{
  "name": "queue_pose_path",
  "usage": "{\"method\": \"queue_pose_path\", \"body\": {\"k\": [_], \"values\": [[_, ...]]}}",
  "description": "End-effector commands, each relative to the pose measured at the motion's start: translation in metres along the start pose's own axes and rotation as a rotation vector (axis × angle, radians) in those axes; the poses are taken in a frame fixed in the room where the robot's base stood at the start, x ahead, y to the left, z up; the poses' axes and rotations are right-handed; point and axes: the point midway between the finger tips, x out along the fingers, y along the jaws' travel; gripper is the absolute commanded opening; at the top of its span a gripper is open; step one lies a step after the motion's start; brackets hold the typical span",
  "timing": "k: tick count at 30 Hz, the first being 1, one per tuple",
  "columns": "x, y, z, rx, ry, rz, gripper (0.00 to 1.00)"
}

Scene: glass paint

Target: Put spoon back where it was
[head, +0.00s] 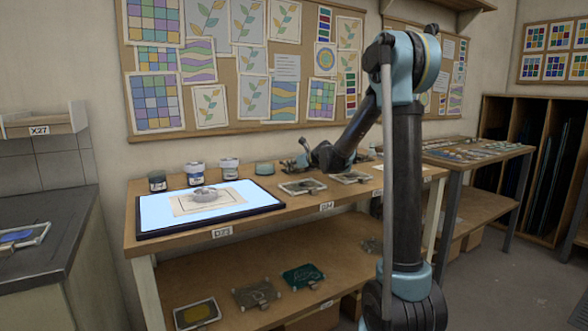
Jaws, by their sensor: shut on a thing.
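My gripper (297,164) is at the back of the wooden workbench (290,205), just right of the jars and above the small trays. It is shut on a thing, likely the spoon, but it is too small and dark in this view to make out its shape. No spoon can be picked out clearly elsewhere on the bench.
A lit light pad (155,213) bears a sheet and a small grey dish (205,194). Several jars (193,173) stand behind it. Two small trays (302,187) lie right of it. More trays (257,292) are on the lower shelf. A second table (478,153) stands at right.

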Motion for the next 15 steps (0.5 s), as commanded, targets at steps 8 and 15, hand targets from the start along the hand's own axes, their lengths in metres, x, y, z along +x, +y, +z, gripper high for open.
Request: {"method": "queue_pose_path", "body": {"k": [8, 15], "values": [[0.0010, 0.0002, -0.0020, 0.000, 0.000, 0.000, 0.00], [0.0012, 0.0004, -0.0025, 0.000, 0.000, 0.000, 0.41]]}}
